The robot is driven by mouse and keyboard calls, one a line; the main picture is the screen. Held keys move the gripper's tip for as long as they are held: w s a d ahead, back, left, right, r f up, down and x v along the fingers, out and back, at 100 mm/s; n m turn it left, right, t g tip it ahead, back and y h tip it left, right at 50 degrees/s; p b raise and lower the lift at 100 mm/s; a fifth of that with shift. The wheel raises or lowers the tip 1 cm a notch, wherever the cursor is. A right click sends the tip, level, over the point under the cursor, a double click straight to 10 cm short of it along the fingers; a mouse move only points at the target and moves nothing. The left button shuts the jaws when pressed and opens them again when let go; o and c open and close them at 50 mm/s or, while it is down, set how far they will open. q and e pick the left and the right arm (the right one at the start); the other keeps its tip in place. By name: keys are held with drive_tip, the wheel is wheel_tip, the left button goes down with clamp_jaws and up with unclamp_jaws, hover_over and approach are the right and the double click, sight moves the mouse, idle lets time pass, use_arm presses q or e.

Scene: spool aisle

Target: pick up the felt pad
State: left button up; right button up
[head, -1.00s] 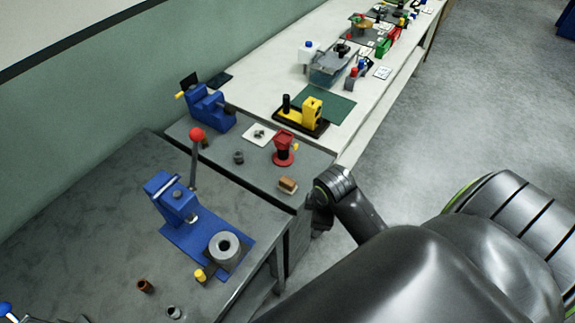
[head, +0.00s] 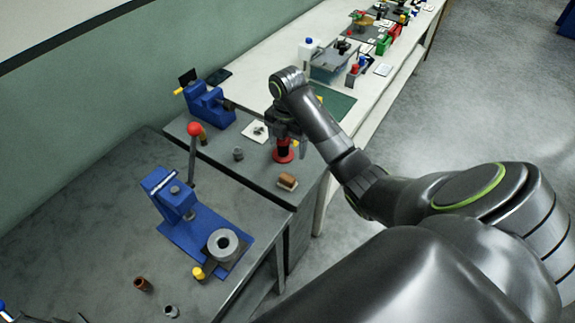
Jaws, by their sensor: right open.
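A small brown block with a paler underside (head: 287,181) lies near the right edge of the grey bench; it may be the felt pad, but I cannot tell for sure. My right gripper (head: 286,145) is open and points down over the red round-based stand (head: 283,157), hiding most of its upper part. The gripper is beyond the brown block and apart from it. Whether the fingers touch the red stand is unclear. My left gripper is not in view.
A blue vise (head: 208,106) stands at the back, and a blue press (head: 172,200) with a red-knobbed lever is on the nearer bench. A white card (head: 255,132) and a dark nut (head: 238,154) lie left of the gripper. A green mat (head: 335,101) lies beyond.

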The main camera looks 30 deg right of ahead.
sight(287, 177)
wheel_tip(287, 177, down, 11)
drive_tip(key=b, duration=1)
drive_tip(key=shift+s+a+f, duration=0.1)
drive_tip(key=shift+s+f, duration=0.05)
drive_tip(key=shift+f, duration=1.05)
drive_tip(key=shift+s+f, duration=0.1)
drive_tip(key=shift+f, duration=1.05)
drive_tip(key=c, duration=1)
drive_tip(key=shift+r, duration=0.1)
drive_tip(key=shift+c, duration=0.2)
drive_tip(key=shift+r, duration=0.2)
wheel_tip(287, 177, up, 5)
drive_tip(key=shift+w+r+p, duration=0.1)
drive_tip(key=shift+r+p, duration=0.05)
drive_tip(key=shift+p, duration=0.5)
wheel_tip(287, 177, up, 3)
drive_tip(key=p, duration=0.3)
drive_tip(key=shift+r+p, duration=0.6)
drive_tip(key=shift+p, duration=0.1)
